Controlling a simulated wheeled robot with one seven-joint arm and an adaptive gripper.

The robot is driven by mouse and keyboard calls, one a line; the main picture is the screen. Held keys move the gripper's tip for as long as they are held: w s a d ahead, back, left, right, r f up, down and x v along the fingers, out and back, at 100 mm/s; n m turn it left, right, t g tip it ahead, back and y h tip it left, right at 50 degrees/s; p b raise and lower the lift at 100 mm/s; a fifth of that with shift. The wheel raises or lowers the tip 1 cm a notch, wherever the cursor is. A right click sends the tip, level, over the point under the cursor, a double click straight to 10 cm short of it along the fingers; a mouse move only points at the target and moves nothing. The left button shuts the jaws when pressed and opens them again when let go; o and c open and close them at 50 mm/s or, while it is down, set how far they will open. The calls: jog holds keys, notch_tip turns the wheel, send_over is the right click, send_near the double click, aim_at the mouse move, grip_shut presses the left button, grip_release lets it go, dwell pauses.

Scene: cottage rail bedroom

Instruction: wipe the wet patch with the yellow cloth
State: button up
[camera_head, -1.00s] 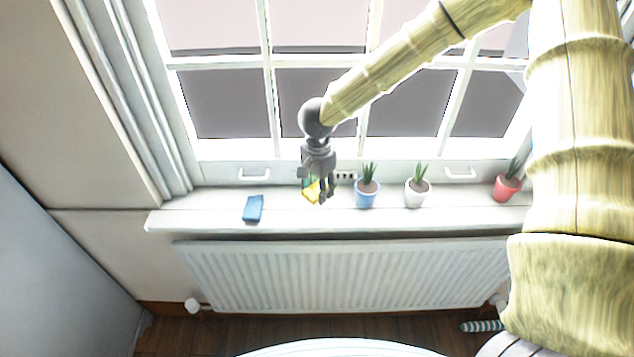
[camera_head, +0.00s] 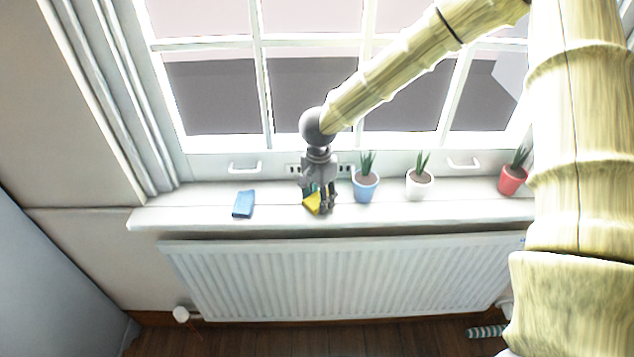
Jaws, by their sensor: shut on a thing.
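The yellow cloth (camera_head: 313,203) is on the white window sill, left of the blue pot, partly hidden behind my gripper. My gripper (camera_head: 323,206) points down at the sill and is shut on the yellow cloth. I cannot tell whether the cloth is pressed on the sill or just above it. A blue folded cloth or sponge (camera_head: 243,204) lies on the sill to the left. I cannot make out the wet patch on the sill.
A blue pot (camera_head: 366,190) stands close to the right of my gripper. A white pot (camera_head: 419,188) and a red pot (camera_head: 512,180) stand further right. The window sill (camera_head: 190,212) is clear between the blue item and my gripper. A radiator (camera_head: 340,280) hangs below.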

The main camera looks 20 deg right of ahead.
jog(key=shift+s+d+f+b, duration=0.2)
jog(key=shift+d+b, duration=0.1)
jog(key=shift+d, duration=0.3)
jog(key=shift+s+d+f+b, duration=0.1)
jog(key=shift+s+d+b, duration=0.15)
jog(key=shift+d, duration=0.35)
jog(key=shift+d+f+b, duration=0.1)
jog(key=shift+d+b, duration=0.15)
jog(key=shift+b, duration=0.5)
jog(key=shift+a+f+b, duration=0.1)
jog(key=shift+a+b, duration=0.1)
jog(key=shift+b, duration=0.15)
jog(key=shift+w+a+b, duration=0.2)
jog(key=shift+a+b, duration=0.25)
jog(key=shift+a, duration=0.1)
jog(key=shift+w+a+b, duration=0.15)
jog(key=shift+a+b, duration=0.3)
jog(key=shift+a, duration=0.1)
jog(key=shift+a+b, duration=0.3)
jog(key=shift+w+a+b, duration=0.1)
jog(key=shift+a+b, duration=0.2)
jog(key=shift+w+b, duration=0.2)
jog(key=shift+b, duration=0.55)
